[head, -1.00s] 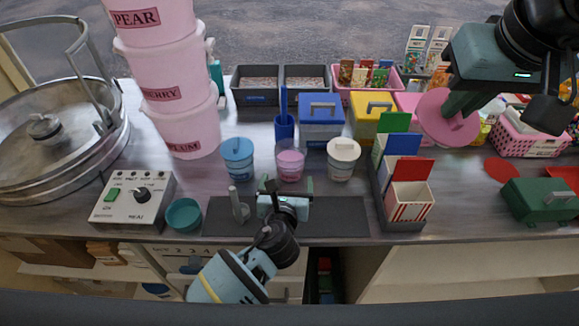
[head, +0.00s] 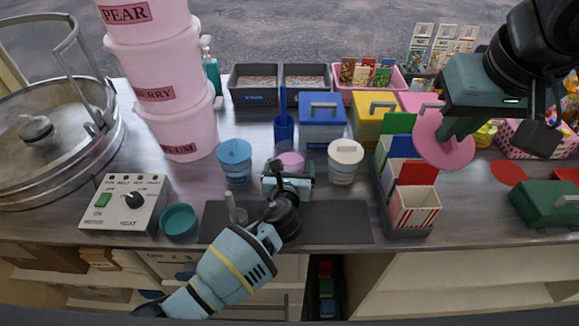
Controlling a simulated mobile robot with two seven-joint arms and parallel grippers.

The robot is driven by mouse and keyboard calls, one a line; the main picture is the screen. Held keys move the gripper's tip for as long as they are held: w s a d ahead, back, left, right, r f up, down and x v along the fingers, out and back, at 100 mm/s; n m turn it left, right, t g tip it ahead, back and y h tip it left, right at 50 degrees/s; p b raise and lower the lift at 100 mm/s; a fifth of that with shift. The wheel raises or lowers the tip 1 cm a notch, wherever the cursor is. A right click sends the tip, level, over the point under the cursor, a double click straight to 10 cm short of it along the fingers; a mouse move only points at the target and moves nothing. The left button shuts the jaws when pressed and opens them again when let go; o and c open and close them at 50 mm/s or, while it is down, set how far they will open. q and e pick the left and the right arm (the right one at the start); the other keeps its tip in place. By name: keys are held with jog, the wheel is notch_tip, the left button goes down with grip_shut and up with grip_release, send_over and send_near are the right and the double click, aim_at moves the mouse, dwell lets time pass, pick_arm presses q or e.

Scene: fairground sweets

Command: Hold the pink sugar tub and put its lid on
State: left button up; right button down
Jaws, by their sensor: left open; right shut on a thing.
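The pink sugar tub (head: 291,158) stands upright on the counter between a blue-lidded tub and a white-lidded tub. My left gripper (head: 288,172) is open at its near side and hides its lower part; I cannot tell whether the fingers touch it. The tub's top shows no lid. My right gripper (head: 458,132) is shut on the round pink lid (head: 430,140) and holds it tilted, up at the right, above the counter and away from the tub.
The blue-lidded tub (head: 235,162) and white-lidded tub (head: 344,161) flank the pink tub closely. A rack with striped bags (head: 414,207) stands between the tub and the lid. A dark mat (head: 340,222) lies in front.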

pick_arm(q)
jog(key=c, duration=0.6)
jog(key=shift+r, duration=0.2)
jog(key=shift+c, duration=0.2)
jog(key=shift+r+p, duration=0.6)
jog(key=shift+r, duration=0.1)
pick_arm(e)
jog(key=shift+s+r+t, duration=0.15)
jog(key=shift+s+r, duration=0.05)
jog(key=shift+r, duration=0.55)
jog(key=shift+s+r+t, duration=0.15)
jog(key=shift+s+r, duration=0.05)
jog(key=shift+r, duration=0.5)
pick_arm(q)
jog(key=shift+o, duration=0.5)
jog(key=shift+c, duration=0.7)
